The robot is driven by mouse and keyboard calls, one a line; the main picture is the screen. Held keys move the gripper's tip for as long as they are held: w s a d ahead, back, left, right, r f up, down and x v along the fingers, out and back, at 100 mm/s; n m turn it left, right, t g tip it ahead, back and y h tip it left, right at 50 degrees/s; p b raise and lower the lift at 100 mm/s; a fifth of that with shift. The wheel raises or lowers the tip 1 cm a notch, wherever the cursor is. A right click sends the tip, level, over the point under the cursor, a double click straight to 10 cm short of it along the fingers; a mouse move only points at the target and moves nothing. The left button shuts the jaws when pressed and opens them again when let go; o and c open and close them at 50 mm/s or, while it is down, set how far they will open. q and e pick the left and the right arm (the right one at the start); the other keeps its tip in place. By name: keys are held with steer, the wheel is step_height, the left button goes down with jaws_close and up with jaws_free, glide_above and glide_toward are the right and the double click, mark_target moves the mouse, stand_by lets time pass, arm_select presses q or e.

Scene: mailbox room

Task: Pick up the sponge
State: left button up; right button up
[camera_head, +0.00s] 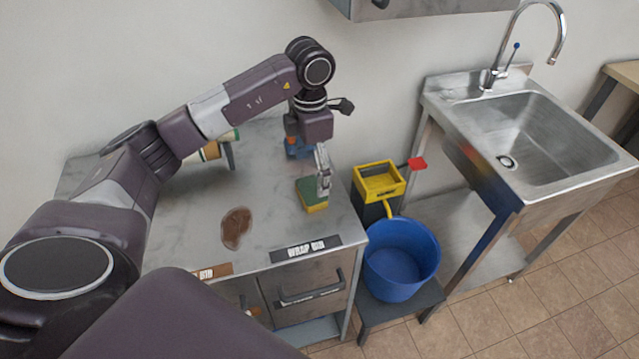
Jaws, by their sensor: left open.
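The sponge (308,196), green on top and yellow below, lies on the grey worktop (280,220) near its right side. My left gripper (322,174) reaches down from above at the sponge's right end. It is open, and a pale metal finger overlaps the right part of the sponge in the picture. The other finger is not clearly seen, and I cannot tell whether the visible one touches the sponge. My right gripper is not in view.
A brown spill (236,228) lies left of the sponge. A cup-like roll (212,149) is partly hidden behind my arm. A yellow wringer (379,181), a blue bucket (400,262) and a metal sink (535,140) stand to the right. The worktop around the spill is clear.

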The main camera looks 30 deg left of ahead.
mark_target(307, 190)
arm_select(q)
steer(key=f, duration=0.1)
steer(key=s+f+p, duration=0.1)
steer(key=f, duration=0.1)
steer(key=shift+s+a+f+p, duration=0.25)
steer(key=shift+s+f+p, duration=0.1)
steer(key=shift+p, duration=0.05)
steer(key=shift+w+f, duration=0.2)
steer(key=shift+f, duration=1.15)
steer(key=c, duration=0.7)
steer(key=shift+c, duration=0.5)
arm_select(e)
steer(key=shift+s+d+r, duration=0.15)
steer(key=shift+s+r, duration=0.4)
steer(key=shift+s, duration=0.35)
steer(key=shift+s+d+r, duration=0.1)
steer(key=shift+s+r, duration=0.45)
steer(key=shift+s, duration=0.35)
